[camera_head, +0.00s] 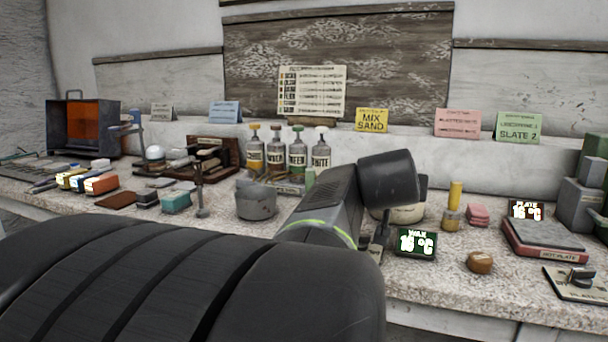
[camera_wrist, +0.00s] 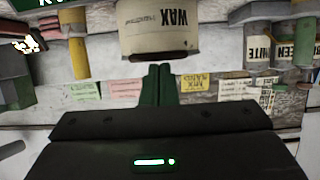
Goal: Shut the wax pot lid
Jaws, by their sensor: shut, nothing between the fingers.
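The wax pot (camera_wrist: 145,22) is cream with a WAX label and shows upside down at the top of the wrist view. In the head view the wax pot (camera_head: 408,214) is mostly hidden behind my arm. A brown band runs along the pot's lower picture edge in the wrist view, but I cannot make out how its lid sits. My gripper (camera_wrist: 160,72) has its two dark green fingers together and empty. Their tips point toward the pot and overlap its edge in the picture; I cannot tell whether they touch it. In the head view my arm hides the fingers.
A green WAX 16 °C display (camera_head: 415,243) stands in front of the pot. A brown knob-like piece (camera_head: 480,262) and a hot plate (camera_head: 545,243) are to the right. A grey bowl (camera_head: 256,203) and several bottles (camera_head: 298,155) are to the left.

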